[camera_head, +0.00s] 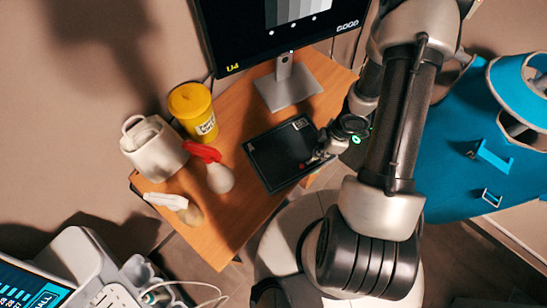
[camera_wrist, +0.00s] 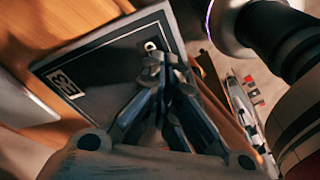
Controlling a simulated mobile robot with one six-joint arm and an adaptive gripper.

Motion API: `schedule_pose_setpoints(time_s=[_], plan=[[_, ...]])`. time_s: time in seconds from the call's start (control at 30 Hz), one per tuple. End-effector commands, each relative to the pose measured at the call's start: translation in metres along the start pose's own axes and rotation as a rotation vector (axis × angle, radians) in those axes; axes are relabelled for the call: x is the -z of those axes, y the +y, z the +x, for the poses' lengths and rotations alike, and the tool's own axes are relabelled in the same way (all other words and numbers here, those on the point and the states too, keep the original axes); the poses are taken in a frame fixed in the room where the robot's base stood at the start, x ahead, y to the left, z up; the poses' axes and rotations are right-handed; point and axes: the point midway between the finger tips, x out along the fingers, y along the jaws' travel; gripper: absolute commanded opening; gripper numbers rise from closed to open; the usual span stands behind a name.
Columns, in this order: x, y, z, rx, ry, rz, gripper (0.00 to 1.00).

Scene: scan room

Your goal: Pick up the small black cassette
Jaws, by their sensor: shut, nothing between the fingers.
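A flat black cassette (camera_head: 268,163) lies on the wooden table in the head view, with small white marks on its face. In the head view my gripper (camera_head: 310,161) is at the cassette's right side. I cannot tell whether the fingertips touch it. My fingers hide part of the cassette.
The wooden table (camera_head: 222,238) also holds a monitor on a stand (camera_head: 288,84), a yellow tub (camera_head: 193,108), a white container (camera_head: 153,148) and a red-and-pale bottle (camera_head: 219,178). A blue surface (camera_head: 450,185) is at the right. Bare tabletop lies in front of the bottle.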

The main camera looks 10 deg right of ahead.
Motion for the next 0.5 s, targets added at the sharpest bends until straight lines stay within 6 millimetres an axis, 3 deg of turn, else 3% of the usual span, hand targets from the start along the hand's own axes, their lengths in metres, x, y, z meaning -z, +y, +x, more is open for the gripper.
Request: schedule_pose_setpoints(time_s=[0.17, 0.5], plan=[[0.020, -0.001, 0.004, 0.001, -0.001, -0.012, 0.00], [0.092, -0.002, 0.015, 0.002, 0.000, -0.013, 0.00]])
